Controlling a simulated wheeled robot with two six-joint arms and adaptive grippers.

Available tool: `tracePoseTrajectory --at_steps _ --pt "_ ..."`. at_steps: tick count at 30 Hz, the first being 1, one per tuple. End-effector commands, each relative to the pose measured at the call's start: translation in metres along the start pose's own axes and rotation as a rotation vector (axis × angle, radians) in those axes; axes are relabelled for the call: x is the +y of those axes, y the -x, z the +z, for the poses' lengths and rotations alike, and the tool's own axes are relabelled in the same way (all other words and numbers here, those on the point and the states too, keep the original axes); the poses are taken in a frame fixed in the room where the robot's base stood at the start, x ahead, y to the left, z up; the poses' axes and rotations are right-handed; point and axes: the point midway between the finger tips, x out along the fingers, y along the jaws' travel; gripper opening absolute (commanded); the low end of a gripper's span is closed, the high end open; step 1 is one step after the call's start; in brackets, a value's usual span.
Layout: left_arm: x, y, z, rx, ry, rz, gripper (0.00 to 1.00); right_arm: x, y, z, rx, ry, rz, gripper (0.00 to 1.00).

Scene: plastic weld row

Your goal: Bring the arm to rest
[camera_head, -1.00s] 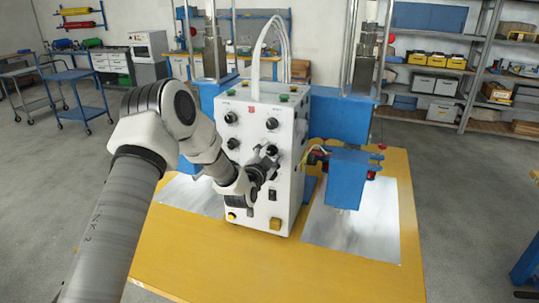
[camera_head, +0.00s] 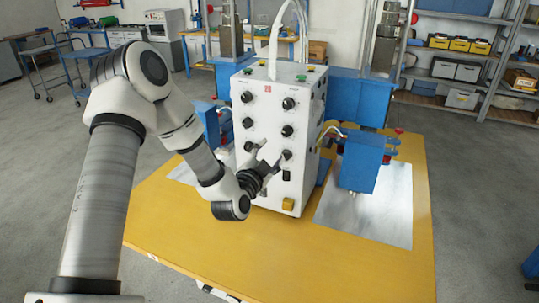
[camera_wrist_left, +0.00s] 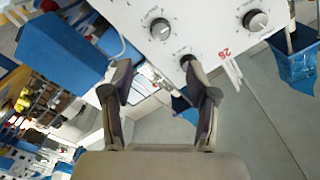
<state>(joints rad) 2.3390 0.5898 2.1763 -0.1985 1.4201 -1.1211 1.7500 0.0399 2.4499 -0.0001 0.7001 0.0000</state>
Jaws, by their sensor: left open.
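My left gripper (camera_head: 268,158) is open and empty, in front of the lower front panel of the white control box (camera_head: 270,185). In the left wrist view, the two fingers of my left gripper (camera_wrist_left: 158,82) stand apart. A dark knob (camera_wrist_left: 188,62) shows between them near the right fingertip; I cannot tell whether they touch. Two more knobs with silver faces are beyond, one upper left (camera_wrist_left: 160,28) and one upper right (camera_wrist_left: 255,19). My left arm comes in from the left and bends at the elbow. My right gripper is not in view.
The box stands on a yellow table (camera_head: 200,240). A blue press head (camera_head: 360,170) hangs over a metal plate (camera_head: 390,215) right of the box; another blue part (camera_head: 206,125) is left of it. The table's front is clear. Shelves (camera_head: 470,60) stand behind.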

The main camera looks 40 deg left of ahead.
Motion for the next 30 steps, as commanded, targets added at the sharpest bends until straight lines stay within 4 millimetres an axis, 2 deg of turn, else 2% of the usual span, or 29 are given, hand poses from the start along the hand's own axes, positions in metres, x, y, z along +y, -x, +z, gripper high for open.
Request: tracePoseTrajectory --at_steps 8,11,14,17,18,20,21,23,24,26,27,30 --pt "0.000 0.000 0.000 0.000 0.000 0.001 0.59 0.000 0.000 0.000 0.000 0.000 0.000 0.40" --pt "0.009 0.001 0.009 -0.012 -0.006 0.014 0.59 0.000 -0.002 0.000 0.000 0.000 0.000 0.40" --pt "0.048 0.009 0.029 -0.038 -0.054 0.088 0.59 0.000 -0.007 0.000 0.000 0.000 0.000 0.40" --pt "0.117 0.034 0.058 -0.081 -0.130 0.235 0.59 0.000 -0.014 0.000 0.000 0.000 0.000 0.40" --pt "0.147 0.049 0.071 -0.110 -0.156 0.311 0.59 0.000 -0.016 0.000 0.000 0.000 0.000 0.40" --pt "0.190 0.077 0.093 -0.172 -0.165 0.430 0.59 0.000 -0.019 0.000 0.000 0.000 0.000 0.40" --pt "0.216 0.099 0.108 -0.222 -0.156 0.510 0.59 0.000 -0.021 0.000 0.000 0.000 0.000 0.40" --pt "0.251 0.135 0.130 -0.314 -0.130 0.625 0.59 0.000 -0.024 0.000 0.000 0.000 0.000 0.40" --pt "0.272 0.162 0.145 -0.388 -0.103 0.697 0.59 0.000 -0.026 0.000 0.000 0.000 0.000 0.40" --pt "0.297 0.206 0.166 -0.519 -0.054 0.796 0.59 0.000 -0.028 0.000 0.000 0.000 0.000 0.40" --pt "0.310 0.238 0.178 -0.621 -0.016 0.853 0.59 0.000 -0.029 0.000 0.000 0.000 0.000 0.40" --pt "0.325 0.316 0.203 -0.933 0.108 0.926 0.59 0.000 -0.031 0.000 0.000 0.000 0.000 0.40"
